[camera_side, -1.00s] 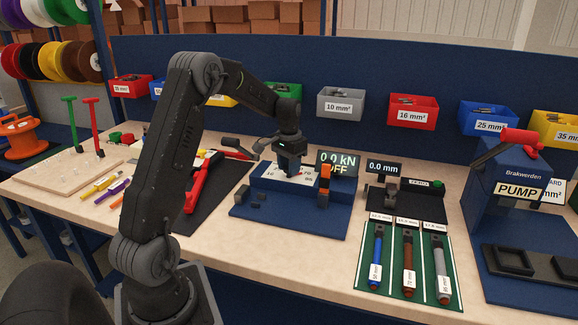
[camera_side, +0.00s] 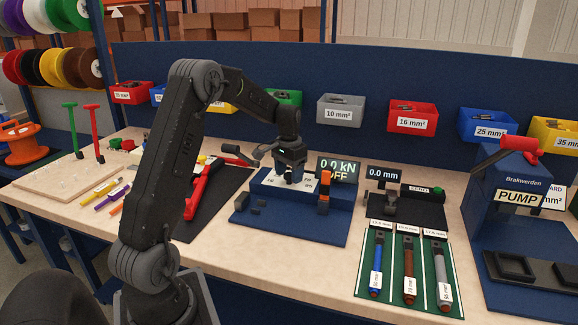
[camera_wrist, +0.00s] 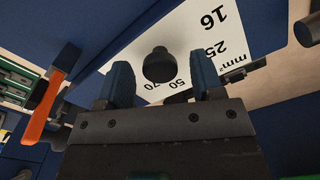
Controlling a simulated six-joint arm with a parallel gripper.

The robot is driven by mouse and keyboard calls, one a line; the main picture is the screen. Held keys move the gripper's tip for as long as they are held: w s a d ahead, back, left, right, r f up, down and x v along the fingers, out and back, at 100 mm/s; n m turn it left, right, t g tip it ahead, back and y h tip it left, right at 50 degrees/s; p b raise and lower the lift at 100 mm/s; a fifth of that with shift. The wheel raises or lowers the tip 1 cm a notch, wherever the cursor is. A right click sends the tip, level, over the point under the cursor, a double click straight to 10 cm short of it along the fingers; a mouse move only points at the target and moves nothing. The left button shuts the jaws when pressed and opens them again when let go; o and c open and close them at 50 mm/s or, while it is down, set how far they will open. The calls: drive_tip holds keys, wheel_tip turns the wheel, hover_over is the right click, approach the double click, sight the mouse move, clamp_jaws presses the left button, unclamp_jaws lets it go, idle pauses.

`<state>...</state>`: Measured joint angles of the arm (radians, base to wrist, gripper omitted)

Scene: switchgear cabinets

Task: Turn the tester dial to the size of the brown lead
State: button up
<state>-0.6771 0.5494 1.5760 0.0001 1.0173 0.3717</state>
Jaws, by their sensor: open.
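The tester (camera_side: 325,226) is a blue unit with a white dial plate and a screen (camera_side: 340,170) reading 0.0 kN OFF. In the wrist view, the black dial knob (camera_wrist: 159,66) stands on the white plate (camera_wrist: 195,42), with 16, 25, 50 and 70 printed around it. My open gripper (camera_wrist: 163,80) is above the plate, its two blue fingers on either side of the knob; I cannot tell whether they touch it. The side view shows my gripper (camera_side: 291,172) low over the plate, hiding the knob. The brown lead (camera_side: 408,265) lies between the blue and grey leads; its small label seems to read 70.
An orange lever (camera_side: 324,188) stands at the tester's right, also in the wrist view (camera_wrist: 50,100). A gauge with a 0.0 mm screen (camera_side: 384,174) is beyond it. The blue pump (camera_side: 515,195) stands right.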

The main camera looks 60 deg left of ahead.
sight(290, 175)
wheel_tip(290, 175, up, 14)
drive_tip(key=shift+f, duration=0.15)
idle(0.3)
drive_tip(key=s+d+r+m+t+y, duration=0.1)
drive_tip(key=s+d+r, duration=0.15)
drive_tip(key=d, duration=0.75)
drive_tip(key=s+d+r+m+t, duration=0.15)
drive_tip(key=s+d, duration=0.25)
drive_tip(key=d, duration=0.5)
drive_tip(key=s+d+f+t+h, duration=0.1)
drive_tip(key=s+d+f+t, duration=0.2)
drive_tip(key=s+d, duration=0.9)
drive_tip(key=shift+s+f+m, duration=0.45)
drive_tip(key=shift+s+f, duration=0.3)
drive_tip(key=shift+f, duration=0.1)
